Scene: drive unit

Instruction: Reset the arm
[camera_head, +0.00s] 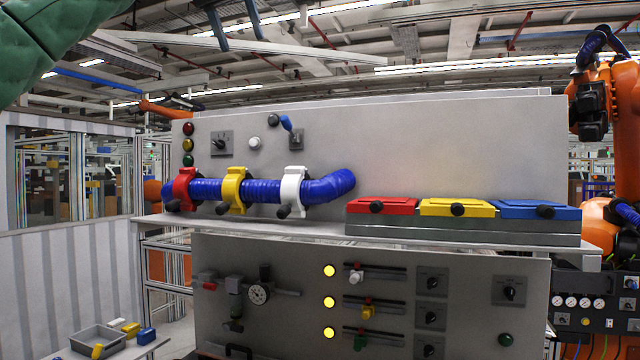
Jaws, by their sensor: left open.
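I make out no fingers of either gripper in the head view. A large green ribbed part (45,45) fills the top left corner close to the camera; I cannot tell what it belongs to. A grey panel (430,140) stands ahead. A blue corrugated hose (263,191) runs across its front, held by a red clamp (183,188), a yellow clamp (233,190) and a white clamp (291,190). Red (381,205), yellow (440,207) and blue (520,210) lids with black knobs lie in a row on the ledge, all appearing shut.
A lower panel (460,275) carries lit yellow lamps, sliders, dials and a gauge. A small table at bottom left holds a grey tray (80,341) and coloured blocks (147,335). An orange industrial arm (625,130) stands at right. A striped partition (60,280) is at left.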

